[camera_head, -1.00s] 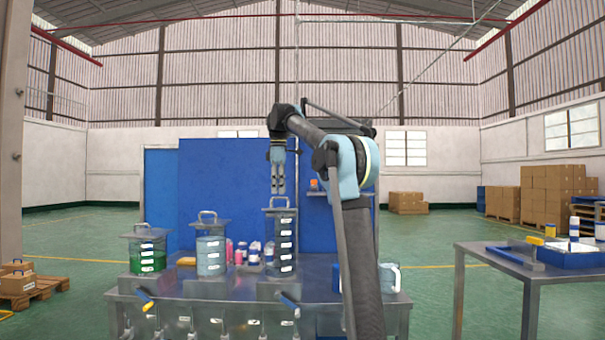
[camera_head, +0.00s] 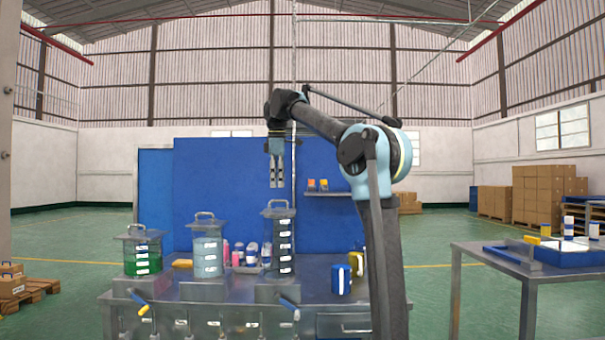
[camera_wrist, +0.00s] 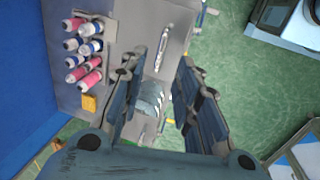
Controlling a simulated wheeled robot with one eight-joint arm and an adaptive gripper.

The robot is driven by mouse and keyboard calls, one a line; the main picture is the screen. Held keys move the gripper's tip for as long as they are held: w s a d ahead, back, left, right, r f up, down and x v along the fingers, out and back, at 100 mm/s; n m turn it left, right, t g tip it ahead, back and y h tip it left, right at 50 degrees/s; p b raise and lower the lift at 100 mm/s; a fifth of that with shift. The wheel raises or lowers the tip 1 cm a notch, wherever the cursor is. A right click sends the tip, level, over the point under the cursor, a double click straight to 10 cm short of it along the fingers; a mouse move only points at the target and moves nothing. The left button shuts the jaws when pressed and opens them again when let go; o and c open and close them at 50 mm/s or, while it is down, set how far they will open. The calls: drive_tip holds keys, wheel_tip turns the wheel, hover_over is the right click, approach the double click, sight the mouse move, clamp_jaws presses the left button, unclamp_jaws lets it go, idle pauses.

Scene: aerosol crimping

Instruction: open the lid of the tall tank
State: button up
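The tall tank (camera_head: 279,246) is the tallest of three clear tanks and stands on a grey block on the metal table. Its flat dark lid (camera_head: 279,212) is on, with a loop handle (camera_head: 278,202) on top. My gripper (camera_head: 277,186) hangs pointing down above this handle, with a small gap between fingertips and handle. In the wrist view my gripper (camera_wrist: 168,85) has its two fingers apart. A curved grey-blue thing (camera_wrist: 148,98) shows between them; I cannot tell which part it is. No contact is visible.
A middle tank (camera_head: 207,258) and a green-liquid tank (camera_head: 143,259) stand to the left. Pink and white bottles (camera_wrist: 84,50) stand in a holder behind. A side table (camera_head: 480,253) stands further right.

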wheel_tip(320, 180, up, 11)
drive_tip(key=s, duration=0.2)
drive_tip(key=s+d+f+m, duration=0.4)
drive_tip(key=s+d+f, duration=0.1)
drive_tip(key=d+f, duration=0.2)
drive_tip(key=shift+d+f, duration=0.3)
drive_tip(key=shift+d, duration=0.55)
drive_tip(key=shift+m, duration=0.3)
